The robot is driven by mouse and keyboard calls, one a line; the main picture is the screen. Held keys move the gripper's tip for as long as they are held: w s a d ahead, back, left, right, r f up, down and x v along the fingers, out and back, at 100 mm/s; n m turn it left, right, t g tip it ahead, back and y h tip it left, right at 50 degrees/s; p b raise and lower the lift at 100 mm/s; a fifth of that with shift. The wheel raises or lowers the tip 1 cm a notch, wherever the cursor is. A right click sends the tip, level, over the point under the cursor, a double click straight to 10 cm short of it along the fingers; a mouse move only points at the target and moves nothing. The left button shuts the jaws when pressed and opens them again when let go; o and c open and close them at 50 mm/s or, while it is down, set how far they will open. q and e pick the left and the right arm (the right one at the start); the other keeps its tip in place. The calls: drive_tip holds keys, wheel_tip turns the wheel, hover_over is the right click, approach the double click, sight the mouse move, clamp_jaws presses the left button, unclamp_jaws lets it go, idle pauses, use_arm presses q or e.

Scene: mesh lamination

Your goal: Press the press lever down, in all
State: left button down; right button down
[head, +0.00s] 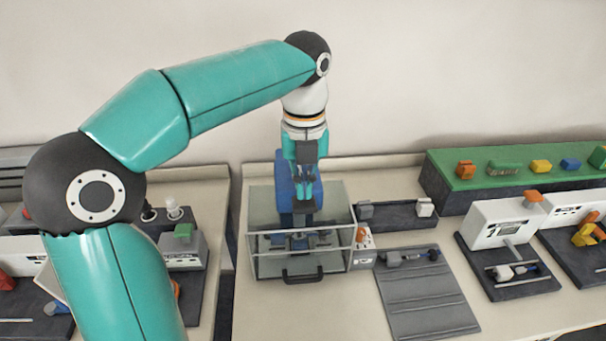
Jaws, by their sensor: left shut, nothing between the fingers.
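The blue press (286,172) stands inside a clear-walled guard box (268,262) with a dark handle on its front. My left gripper (304,205) is shut and empty, pointing down over the guard box in front of the blue press body. It hides part of the press, and I cannot make out the press lever separately or tell whether the gripper touches it. Dark press parts (295,240) show low inside the box. My right gripper is not in view.
A small control box (363,240) stands right of the guard. A grey grooved mat (428,300) and a dark tray (395,217) lie further right. A white machine (497,224) and a green shelf (520,178) with coloured parts stand beyond. My left arm covers the left side.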

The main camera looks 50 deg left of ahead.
use_arm(q)
drive_tip(key=shift+r+p, duration=2.05)
drive_tip(key=shift+r, duration=0.35)
